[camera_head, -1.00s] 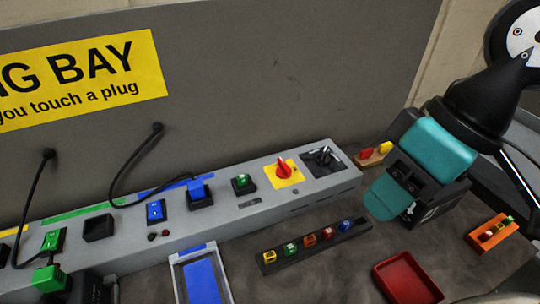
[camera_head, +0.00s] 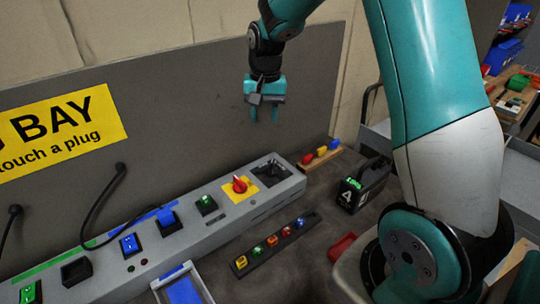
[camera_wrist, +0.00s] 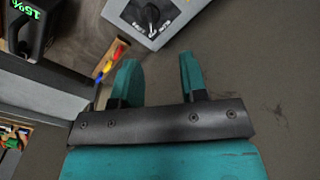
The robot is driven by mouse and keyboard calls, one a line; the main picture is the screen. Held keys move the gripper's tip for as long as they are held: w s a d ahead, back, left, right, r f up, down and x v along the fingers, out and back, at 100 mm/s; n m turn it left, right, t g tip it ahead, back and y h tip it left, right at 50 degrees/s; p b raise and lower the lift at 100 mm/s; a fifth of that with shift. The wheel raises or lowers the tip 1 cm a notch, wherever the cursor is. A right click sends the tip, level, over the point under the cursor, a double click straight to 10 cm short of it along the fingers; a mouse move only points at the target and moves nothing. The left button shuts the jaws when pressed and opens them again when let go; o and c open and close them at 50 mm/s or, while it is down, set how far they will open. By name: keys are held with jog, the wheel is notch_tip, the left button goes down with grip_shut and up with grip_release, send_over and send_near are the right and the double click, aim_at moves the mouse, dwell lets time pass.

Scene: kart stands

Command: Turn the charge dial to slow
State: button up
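The charge dial (camera_head: 271,170) is a black knob on a dark plate at the right end of the grey console. In the wrist view the black dial (camera_wrist: 151,16) is at the top edge with small labels beside it, upside down and too small to read surely. My gripper (camera_head: 264,118) is above and behind the console end, in front of the grey back panel, fingers pointing down. In the wrist view its two teal fingers (camera_wrist: 158,78) are apart with nothing between them. They are clear of the dial.
A red knob on a yellow plate (camera_head: 240,186) sits just left of the dial. Right of the console stand a wooden block with coloured pegs (camera_head: 319,156) and a black box with a green display (camera_head: 360,190). A dark strip with coloured plugs (camera_head: 272,245) lies in front.

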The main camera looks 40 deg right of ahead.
aim_at(272, 164)
jog(key=shift+m, duration=0.8)
jog(key=d+f+p, duration=0.1)
jog(key=f, duration=0.5)
jog(key=w+d+f+p, duration=0.1)
jog(key=f+p, duration=0.1)
jog(key=f, duration=0.4)
jog(key=d+f+p, duration=0.1)
jog(key=f+p, duration=0.1)
jog(key=f, duration=0.4)
jog(key=shift+w+d+f, duration=0.25)
jog(key=shift+f, duration=0.15)
jog(key=shift+c, duration=0.4)
grip_shut()
